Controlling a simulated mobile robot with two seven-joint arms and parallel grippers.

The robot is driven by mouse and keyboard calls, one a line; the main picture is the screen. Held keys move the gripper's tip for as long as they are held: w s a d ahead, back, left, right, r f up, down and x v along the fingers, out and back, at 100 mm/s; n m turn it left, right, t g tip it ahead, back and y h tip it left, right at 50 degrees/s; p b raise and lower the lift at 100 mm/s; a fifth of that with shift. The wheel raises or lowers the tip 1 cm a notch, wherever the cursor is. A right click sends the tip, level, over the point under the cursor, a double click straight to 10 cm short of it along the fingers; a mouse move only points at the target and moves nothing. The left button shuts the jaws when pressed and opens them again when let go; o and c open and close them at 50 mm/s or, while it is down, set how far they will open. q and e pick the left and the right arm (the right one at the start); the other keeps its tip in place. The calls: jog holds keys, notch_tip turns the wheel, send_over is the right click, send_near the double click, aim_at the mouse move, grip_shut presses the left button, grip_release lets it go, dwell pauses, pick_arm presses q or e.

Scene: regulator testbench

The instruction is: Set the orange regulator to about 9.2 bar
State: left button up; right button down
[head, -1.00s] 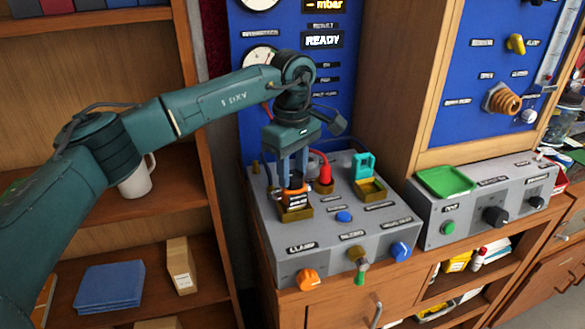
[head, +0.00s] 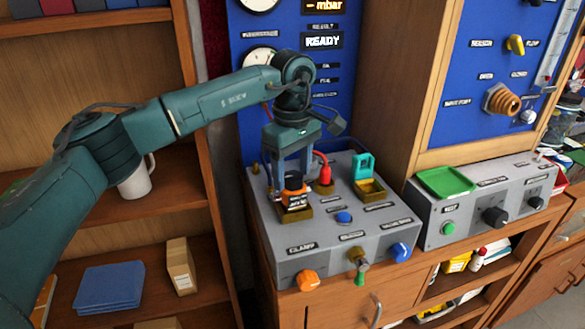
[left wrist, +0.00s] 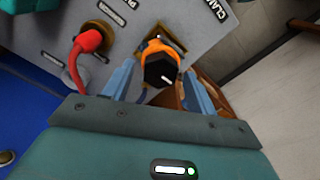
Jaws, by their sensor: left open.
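The orange regulator (head: 295,191) with a black knob sits in a brass socket on the grey testbench panel (head: 345,225). The left wrist view shows the orange body (left wrist: 155,47) and the black knob (left wrist: 160,70) with a small white mark. My left gripper (head: 293,172) is open above the regulator. In the left wrist view its two blue fingers (left wrist: 159,72) stand apart on either side of the knob, with visible gaps. The display (head: 322,6) shows "mbar", its number cut off; another (head: 322,41) reads READY. My right gripper is not in view.
A red plug (head: 325,173) stands close right of the regulator, and a teal part (head: 363,166) beyond it. An orange clamp knob (head: 307,280), a brass valve (head: 358,260) and a blue knob (head: 401,251) are on the front face. A shelf (head: 110,215) stands left.

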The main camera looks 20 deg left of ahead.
aim_at(293, 175)
pick_arm(q)
notch_tip(293, 175, up, 13)
jog(key=shift+b, duration=0.4)
dwell(0.4)
